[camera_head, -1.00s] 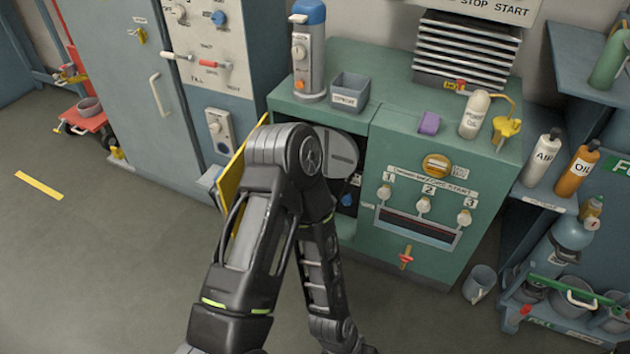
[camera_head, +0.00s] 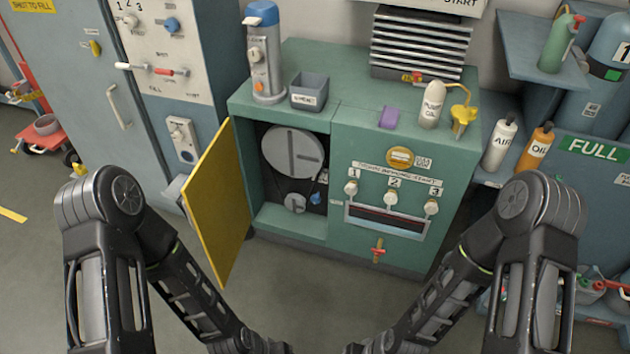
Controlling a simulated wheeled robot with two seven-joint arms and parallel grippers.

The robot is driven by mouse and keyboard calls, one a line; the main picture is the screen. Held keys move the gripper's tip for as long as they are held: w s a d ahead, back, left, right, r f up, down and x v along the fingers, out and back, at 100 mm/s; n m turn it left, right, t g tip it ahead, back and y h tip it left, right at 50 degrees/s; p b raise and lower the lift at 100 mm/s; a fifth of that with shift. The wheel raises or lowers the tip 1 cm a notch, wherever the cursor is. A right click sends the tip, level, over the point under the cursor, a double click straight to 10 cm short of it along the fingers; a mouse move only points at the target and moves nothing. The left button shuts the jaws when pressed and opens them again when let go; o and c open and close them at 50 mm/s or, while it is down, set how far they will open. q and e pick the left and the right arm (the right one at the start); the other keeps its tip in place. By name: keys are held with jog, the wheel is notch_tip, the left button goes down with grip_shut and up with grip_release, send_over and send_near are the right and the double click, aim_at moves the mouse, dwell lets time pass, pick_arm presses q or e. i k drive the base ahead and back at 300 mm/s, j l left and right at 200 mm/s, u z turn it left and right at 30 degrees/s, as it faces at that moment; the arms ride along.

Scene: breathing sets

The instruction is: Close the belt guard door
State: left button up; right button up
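The yellow belt guard door (camera_head: 217,204) stands open in the head view, swung out to the left from the front of the green compressor cabinet (camera_head: 345,136). Behind it the left compartment is exposed, with a large grey pulley (camera_head: 292,151), a small pulley (camera_head: 295,202) and a blue knob (camera_head: 316,197). My two arms come in from the lower left and lower right and fold down toward the bottom middle. Both stay clear of the door's face as far as I can see. Neither gripper's fingers show; they are below the picture's edge.
A grey bin (camera_head: 308,92), a purple block (camera_head: 388,117) and a pump oil bottle (camera_head: 432,104) stand on the green top. The floor before the cabinet is clear.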

aim_at(215, 206)
jog(key=j+z, duration=0.15)
jog(key=j, duration=0.4)
jog(key=i+j+z, duration=0.15)
jog(key=j, duration=0.45)
jog(key=j+z, duration=0.15)
jog(key=j, duration=0.4)
jog(key=k+j+z, duration=0.15)
jog(key=j, duration=0.45)
jog(key=j+z, duration=0.2)
jog(key=j, duration=0.4)
jog(key=k+j+z, duration=0.15)
jog(key=j, duration=0.4)
jog(key=j+z, duration=0.15)
jog(key=j, duration=0.4)
jog(key=k, duration=0.05)
